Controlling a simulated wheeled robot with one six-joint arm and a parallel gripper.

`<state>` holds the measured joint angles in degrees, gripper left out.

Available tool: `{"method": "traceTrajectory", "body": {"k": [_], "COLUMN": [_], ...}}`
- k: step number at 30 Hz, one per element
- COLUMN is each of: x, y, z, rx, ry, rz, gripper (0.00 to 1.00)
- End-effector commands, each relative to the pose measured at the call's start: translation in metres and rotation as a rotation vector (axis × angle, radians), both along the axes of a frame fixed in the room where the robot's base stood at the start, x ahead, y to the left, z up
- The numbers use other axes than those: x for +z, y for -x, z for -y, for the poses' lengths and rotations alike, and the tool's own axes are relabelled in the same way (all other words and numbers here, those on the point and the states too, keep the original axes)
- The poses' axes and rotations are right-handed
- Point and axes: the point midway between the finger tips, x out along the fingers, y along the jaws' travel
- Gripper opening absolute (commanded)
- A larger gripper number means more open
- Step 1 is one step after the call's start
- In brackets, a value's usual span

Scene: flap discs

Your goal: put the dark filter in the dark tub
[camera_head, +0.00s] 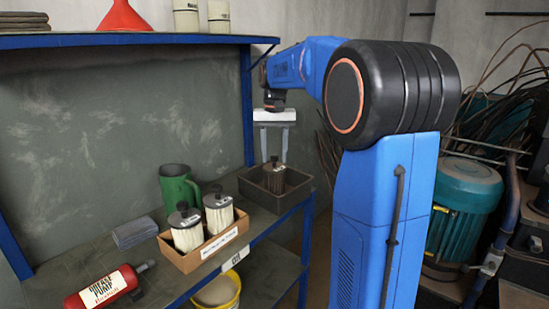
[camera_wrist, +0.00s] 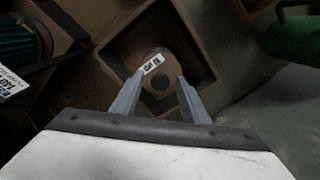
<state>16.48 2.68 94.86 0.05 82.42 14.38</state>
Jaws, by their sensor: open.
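The dark filter (camera_head: 274,180), brown with a dark knob on top, stands upright inside the dark tub (camera_head: 262,201) at the right end of the bench. My gripper (camera_head: 271,160) is open and points down over the tub, its fingertips close to the filter's knob. In the wrist view, the filter (camera_wrist: 152,60) with its white label lies beyond my open fingers (camera_wrist: 160,82), inside the square wall of the tub (camera_wrist: 107,55). I see no finger touching it. The filter's lower part is hidden by the tub wall.
A cardboard box (camera_head: 205,255) with two pale filters (camera_head: 218,212) stands left of the tub. An upper shelf (camera_head: 120,40) overhangs the bench.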

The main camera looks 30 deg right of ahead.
Motion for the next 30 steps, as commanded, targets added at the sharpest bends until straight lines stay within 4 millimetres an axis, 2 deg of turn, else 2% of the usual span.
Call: {"method": "traceTrajectory", "body": {"k": [9, 15, 21, 30], "x": [0.060, 0.091, 0.107, 0.109], "y": [-0.001, 0.000, 0.000, 0.005], "z": [0.000, 0.000, 0.000, -0.004], "rx": [0.000, 0.000, 0.000, 0.009], "ry": [0.001, 0.001, 0.001, 0.002], "rz": [0.003, 0.001, 0.001, 0.007], "gripper": [0.41, 0.41, 0.41, 0.41]}}
